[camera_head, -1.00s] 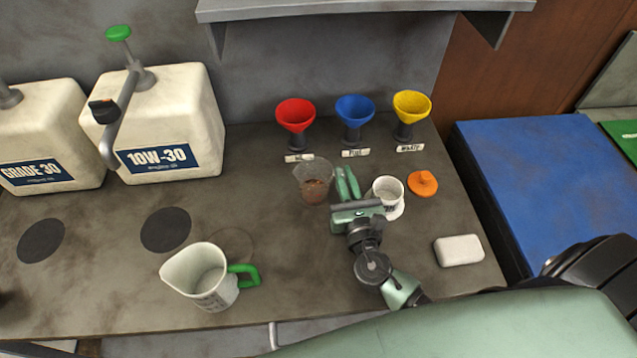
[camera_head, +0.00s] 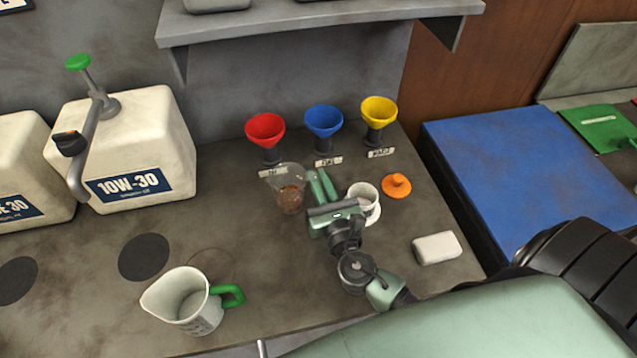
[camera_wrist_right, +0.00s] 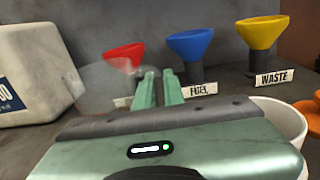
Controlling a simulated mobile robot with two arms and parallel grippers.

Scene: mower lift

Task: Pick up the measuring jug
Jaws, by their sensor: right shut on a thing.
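A small clear jug (camera_head: 289,198) with some brown liquid in it is at the middle of the bench, in front of the funnels. It also shows as a see-through shape in the right wrist view (camera_wrist_right: 98,88). My right gripper (camera_head: 318,181) is right beside it, its green fingers close together and shut at the jug's right side; the exact grip point is hard to see. In the right wrist view the fingers (camera_wrist_right: 160,88) point at the funnels. A larger pale jug (camera_head: 182,300) with a green handle stands at the front left of the bench. My left gripper is not in view.
A white cup (camera_head: 365,203) is close to the right of my gripper. Red (camera_head: 265,132), blue (camera_head: 323,121) and yellow (camera_head: 379,111) funnels stand behind. An orange cap (camera_head: 396,186) and a white block (camera_head: 437,248) lie right. A 10W-30 container (camera_head: 135,140) stands left.

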